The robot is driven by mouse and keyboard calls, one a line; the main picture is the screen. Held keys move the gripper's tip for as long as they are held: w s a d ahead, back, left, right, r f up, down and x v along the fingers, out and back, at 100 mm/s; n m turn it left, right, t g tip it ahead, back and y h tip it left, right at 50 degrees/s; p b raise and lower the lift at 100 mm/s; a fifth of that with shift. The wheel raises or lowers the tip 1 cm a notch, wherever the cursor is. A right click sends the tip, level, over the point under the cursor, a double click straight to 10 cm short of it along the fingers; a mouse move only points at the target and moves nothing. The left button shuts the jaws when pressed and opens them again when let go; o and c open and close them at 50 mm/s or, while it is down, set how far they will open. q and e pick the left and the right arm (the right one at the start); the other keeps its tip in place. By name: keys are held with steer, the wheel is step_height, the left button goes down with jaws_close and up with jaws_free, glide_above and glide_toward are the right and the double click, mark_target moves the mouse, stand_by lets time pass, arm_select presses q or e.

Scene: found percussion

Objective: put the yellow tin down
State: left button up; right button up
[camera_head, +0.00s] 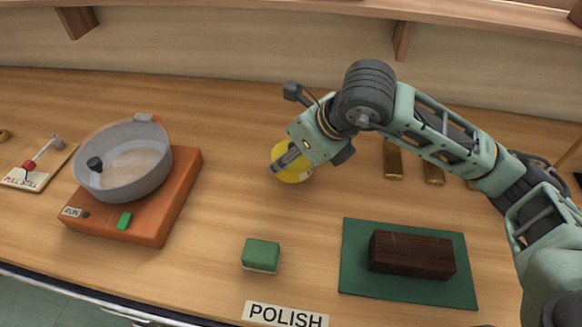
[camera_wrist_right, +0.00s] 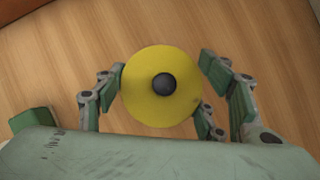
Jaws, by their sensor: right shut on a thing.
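The yellow tin (camera_head: 297,176) is at the middle of the wooden table, partly hidden by my right gripper (camera_head: 284,161). In the right wrist view the tin (camera_wrist_right: 140,100) shows as a round yellow top with a dark knob at its centre. My right gripper's fingers (camera_wrist_right: 162,82) stand on either side of it, shut on it. I cannot tell whether the tin's underside touches the table. My left gripper is in neither view.
An orange base (camera_head: 150,225) with a grey pan (camera_head: 122,175) stands left. A green block (camera_head: 261,254) lies in front, near the POLISH label (camera_head: 285,314). A dark brown block (camera_head: 412,254) lies on a green mat (camera_head: 355,285) at right. Brass pieces (camera_head: 393,160) lie behind.

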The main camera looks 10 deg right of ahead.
steer(key=shift+a+f, duration=0.1)
steer(key=shift+a, duration=0.1)
steer(key=shift+f, duration=0.3)
step_height(320, 180, down, 3)
steer(key=shift+f+b, duration=0.15)
steer(key=shift+b, duration=0.75)
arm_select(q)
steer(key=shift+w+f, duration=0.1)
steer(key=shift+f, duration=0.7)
arm_select(e)
steer(key=o, duration=1.7)
steer(key=shift+s+d, duration=0.1)
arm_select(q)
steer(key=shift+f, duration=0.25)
arm_select(e)
steer(key=v, duration=1.2)
